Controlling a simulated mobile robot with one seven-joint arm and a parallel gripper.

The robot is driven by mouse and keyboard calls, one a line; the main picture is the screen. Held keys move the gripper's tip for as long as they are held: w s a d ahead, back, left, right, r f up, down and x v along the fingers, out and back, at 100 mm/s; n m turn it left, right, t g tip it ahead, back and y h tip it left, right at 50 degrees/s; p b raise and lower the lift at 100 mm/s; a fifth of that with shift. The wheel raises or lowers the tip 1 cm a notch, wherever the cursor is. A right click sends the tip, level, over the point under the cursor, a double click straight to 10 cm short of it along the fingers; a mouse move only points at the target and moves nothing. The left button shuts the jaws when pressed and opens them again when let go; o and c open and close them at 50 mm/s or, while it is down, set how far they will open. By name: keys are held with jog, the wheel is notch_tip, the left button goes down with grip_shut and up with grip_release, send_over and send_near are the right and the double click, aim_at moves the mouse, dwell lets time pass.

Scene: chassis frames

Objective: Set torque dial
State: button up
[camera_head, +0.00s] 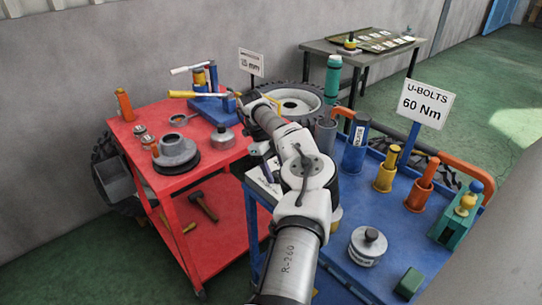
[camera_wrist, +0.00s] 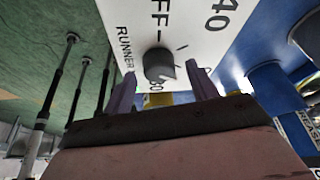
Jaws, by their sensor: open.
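The torque dial (camera_wrist: 158,65) is a dark grey knob on a white panel (camera_wrist: 205,30). The panel carries black lettering, with "40", "RUNNER" and part of a word ending in "FF" readable. My gripper (camera_wrist: 160,74) is open, its two purple fingers pointing at the panel, one on each side of the knob in the picture. I cannot tell whether the fingers touch it. In the head view the white panel (camera_head: 262,186) shows at the left end of the blue bench, mostly behind my arm; the knob is hidden there. A sign (camera_head: 424,103) reads "U-BOLTS 60 Nm".
The blue bench (camera_head: 335,270) holds blue, yellow and orange cylinders, a round weight (camera_head: 367,247) and a green block (camera_head: 409,283). A red cart (camera_head: 190,190) with tools stands left. A second sign (camera_head: 251,63) ends in "mm". A grey table (camera_head: 362,55) stands behind.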

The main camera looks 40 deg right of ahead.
jog(key=p+v, duration=0.2)
jog(key=v, duration=1.1)
jog(key=shift+r, duration=0.2)
jog(key=shift+a, duration=0.1)
